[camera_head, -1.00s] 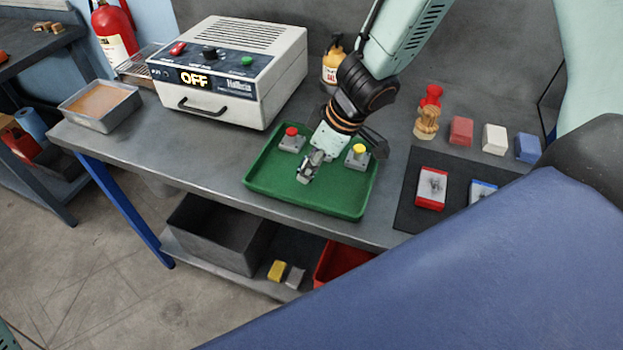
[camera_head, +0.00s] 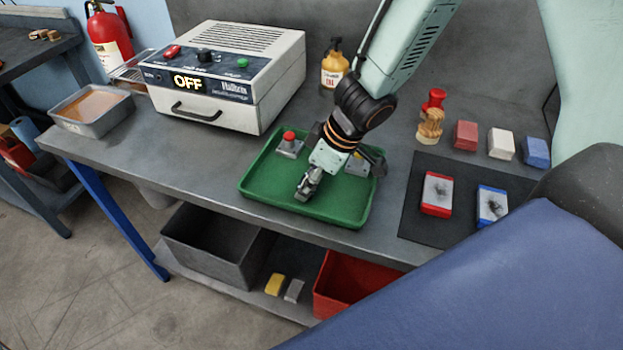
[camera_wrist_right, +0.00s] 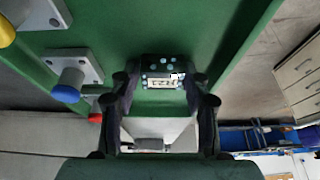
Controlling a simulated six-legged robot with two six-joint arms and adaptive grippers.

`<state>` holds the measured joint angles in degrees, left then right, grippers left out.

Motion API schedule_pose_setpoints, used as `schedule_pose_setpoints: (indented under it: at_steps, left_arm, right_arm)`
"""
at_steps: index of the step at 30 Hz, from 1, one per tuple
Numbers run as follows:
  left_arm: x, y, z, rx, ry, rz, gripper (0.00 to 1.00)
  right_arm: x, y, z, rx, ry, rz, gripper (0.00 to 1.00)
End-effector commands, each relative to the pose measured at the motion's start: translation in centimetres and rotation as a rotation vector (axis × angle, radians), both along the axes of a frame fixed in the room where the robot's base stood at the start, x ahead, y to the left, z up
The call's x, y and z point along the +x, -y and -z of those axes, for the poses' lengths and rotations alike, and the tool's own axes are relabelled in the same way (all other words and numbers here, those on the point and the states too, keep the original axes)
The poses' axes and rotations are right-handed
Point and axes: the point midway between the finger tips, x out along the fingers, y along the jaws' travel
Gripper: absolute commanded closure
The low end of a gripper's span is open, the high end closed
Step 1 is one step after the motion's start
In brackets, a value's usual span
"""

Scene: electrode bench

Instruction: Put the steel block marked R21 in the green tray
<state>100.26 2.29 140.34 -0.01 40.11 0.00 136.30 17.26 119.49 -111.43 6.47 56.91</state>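The green tray (camera_head: 262,192) lies on the bench. My right gripper (camera_head: 309,186) points down over its front part and also shows in the wrist view (camera_wrist_right: 166,85). Its fingers stand on both sides of a small dark steel block (camera_wrist_right: 163,66) with a pale label and dots; the label is not readable. I cannot tell if the block touches the tray floor. Around it in the tray stand grey plates with knobs: a red one (camera_head: 289,137), a yellow one partly hidden behind my gripper, and a blue one (camera_wrist_right: 67,88) in the wrist view. My left gripper is not in view.
A white oven-like box (camera_head: 228,75) reading OFF stands left of the tray. An oil bottle (camera_head: 334,68) stands behind. A dark mat (camera_head: 421,222) with red and blue-edged blocks lies right. A grey bin (camera_head: 210,250) and red bin (camera_head: 350,285) sit below.

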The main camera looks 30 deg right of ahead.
Motion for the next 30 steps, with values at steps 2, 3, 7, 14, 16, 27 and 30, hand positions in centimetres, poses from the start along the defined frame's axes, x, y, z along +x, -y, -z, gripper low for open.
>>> schedule_pose_setpoints:
  at_steps: [2, 3, 7, 14, 16, 27, 30]
  left_arm:
    - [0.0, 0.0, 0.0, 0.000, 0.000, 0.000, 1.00]
    - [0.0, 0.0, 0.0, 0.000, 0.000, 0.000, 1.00]
    - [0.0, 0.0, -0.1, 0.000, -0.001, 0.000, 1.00]
    - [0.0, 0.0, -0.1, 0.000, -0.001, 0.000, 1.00]
    - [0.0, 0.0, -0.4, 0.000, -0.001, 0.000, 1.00]
    - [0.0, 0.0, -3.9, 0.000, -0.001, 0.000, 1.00]
    - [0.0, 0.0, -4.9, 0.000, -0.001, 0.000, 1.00]
  right_arm:
    - [0.0, 0.0, 0.0, 0.000, 0.000, 0.000, 0.44]
    - [0.0, 0.0, 0.0, 0.000, 0.000, 0.000, 0.41]
    - [0.0, 0.0, 0.0, 0.000, 0.000, 0.000, 0.36]
    - [0.0, 0.0, -0.1, 0.000, 0.000, 0.000, 0.36]
    - [0.0, 0.0, -0.5, 0.001, 0.000, 0.001, 0.36]
    - [-0.8, 0.8, -3.8, 0.002, 0.001, 0.003, 0.36]
    - [-1.1, 1.0, -4.7, 0.003, 0.000, 0.003, 0.36]
